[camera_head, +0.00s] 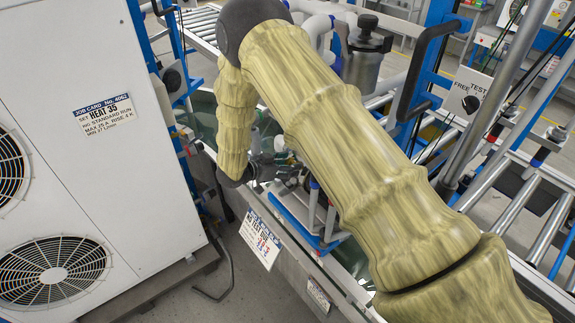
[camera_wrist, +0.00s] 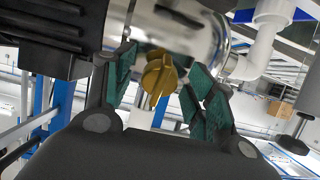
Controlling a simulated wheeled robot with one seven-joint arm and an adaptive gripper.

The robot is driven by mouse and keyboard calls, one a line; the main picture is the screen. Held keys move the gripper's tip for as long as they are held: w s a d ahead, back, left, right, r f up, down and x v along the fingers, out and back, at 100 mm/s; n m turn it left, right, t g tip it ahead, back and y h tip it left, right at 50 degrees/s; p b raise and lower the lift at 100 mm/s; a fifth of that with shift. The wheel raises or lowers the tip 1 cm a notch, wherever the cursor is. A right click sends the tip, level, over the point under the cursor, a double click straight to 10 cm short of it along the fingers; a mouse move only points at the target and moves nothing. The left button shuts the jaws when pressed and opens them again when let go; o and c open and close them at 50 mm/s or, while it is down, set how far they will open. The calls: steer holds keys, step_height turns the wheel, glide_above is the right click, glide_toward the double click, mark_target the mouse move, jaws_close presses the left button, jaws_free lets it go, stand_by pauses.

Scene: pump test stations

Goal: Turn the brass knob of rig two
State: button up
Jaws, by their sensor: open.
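The brass knob (camera_wrist: 160,76) shows in the middle of the wrist view, on the front of a shiny metal cylindrical body (camera_wrist: 190,38). Its grip bar stands close to upright, tilted a little. My gripper (camera_wrist: 161,88) is open, with one green-padded finger to the left of the knob and one to the right. Gaps show between both pads and the knob, and I cannot tell how deep the knob sits between them. In the head view my gripper (camera_head: 285,172) is small and partly hidden by my arm at the rig, and the knob cannot be made out.
A white cabinet with fans (camera_head: 90,150) stands at the left. A card (camera_head: 260,240) hangs on the rig's front; its number is not clear. A metal canister (camera_head: 364,62) stands behind my arm. Roller conveyors (camera_head: 510,205) lie at the right. White pipe (camera_wrist: 262,40) is right of the knob.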

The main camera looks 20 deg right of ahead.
steer(key=v, duration=1.2)
stand_by(0.4)
